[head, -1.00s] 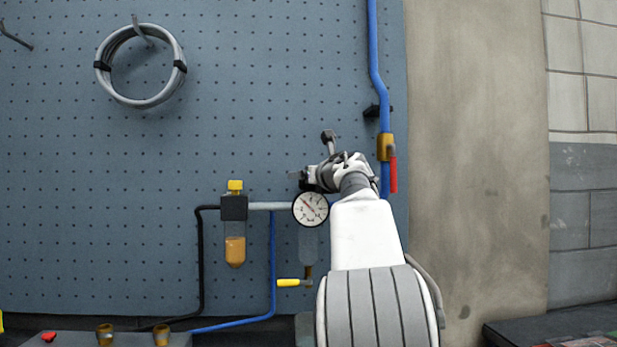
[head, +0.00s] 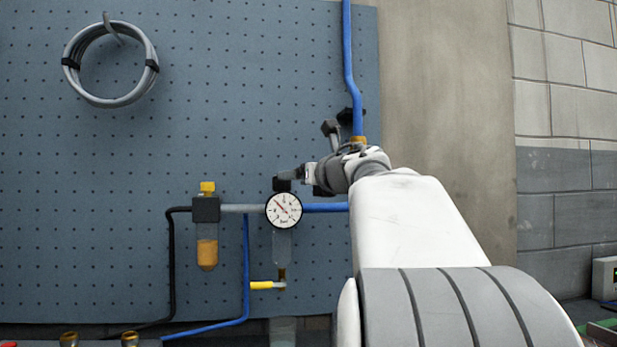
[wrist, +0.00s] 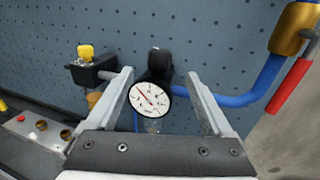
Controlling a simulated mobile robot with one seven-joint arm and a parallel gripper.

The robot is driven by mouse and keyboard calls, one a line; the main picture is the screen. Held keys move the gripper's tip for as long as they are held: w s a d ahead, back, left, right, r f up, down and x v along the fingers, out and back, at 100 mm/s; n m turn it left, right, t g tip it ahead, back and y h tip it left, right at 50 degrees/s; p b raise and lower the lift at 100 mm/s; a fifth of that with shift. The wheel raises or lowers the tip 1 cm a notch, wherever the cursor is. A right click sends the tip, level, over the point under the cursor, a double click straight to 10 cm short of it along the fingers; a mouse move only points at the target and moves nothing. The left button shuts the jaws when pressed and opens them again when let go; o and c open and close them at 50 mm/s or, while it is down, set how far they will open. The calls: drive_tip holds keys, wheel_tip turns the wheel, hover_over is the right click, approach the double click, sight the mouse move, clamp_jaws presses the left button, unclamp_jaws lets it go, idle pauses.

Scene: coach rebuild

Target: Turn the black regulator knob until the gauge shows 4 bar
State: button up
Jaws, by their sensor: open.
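The black regulator knob (head: 281,184) stands on top of the regulator, just above the round white gauge (head: 284,210). In the wrist view the knob (wrist: 160,62) shows upright behind the gauge (wrist: 149,98). The gauge's red needle points to the upper left; the numbers are too small to read. My gripper (head: 292,174) is at the knob's height in the head view. In the wrist view my gripper (wrist: 158,75) is open, one finger on each side of the knob, with visible gaps. I cannot tell how deep the knob sits between them.
A filter with a yellow cap (head: 207,188) stands left of the gauge. A blue pipe (head: 325,207) runs right from the regulator. A brass valve with a red lever (wrist: 290,87) is to the right. A yellow-handled drain (head: 262,285) is below. Pegboard (head: 110,240) lies behind.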

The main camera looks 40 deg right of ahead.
drive_tip(key=shift+s+a, duration=0.25)
drive_tip(key=shift+s, duration=1)
drive_tip(key=shift+s+a, duration=0.2)
drive_tip(key=shift+s, duration=1.05)
drive_tip(key=w+a+f+m, duration=0.2)
drive_tip(key=a+f+m, duration=0.2)
drive_tip(key=a+m, duration=0.4)
drive_tip(key=s+a+f+m+g+y+p, duration=0.1)
drive_tip(key=s+a+f+m+g, duration=0.3)
drive_tip(key=s+a+f+m, duration=0.55)
drive_tip(key=s+a+f+m+g+y, duration=0.1)
drive_tip(key=s+a+f+m+g, duration=0.3)
drive_tip(key=s+f+m, duration=0.65)
drive_tip(key=s+a+f+m+g+y+p, duration=0.1)
drive_tip(key=s+a+f+m+g, duration=0.45)
drive_tip(key=f, duration=0.85)
wheel_tip(320, 180, up, 22)
drive_tip(key=w+t+p, duration=0.1)
drive_tip(key=p, duration=2)
drive_tip(key=shift+a, duration=0.4)
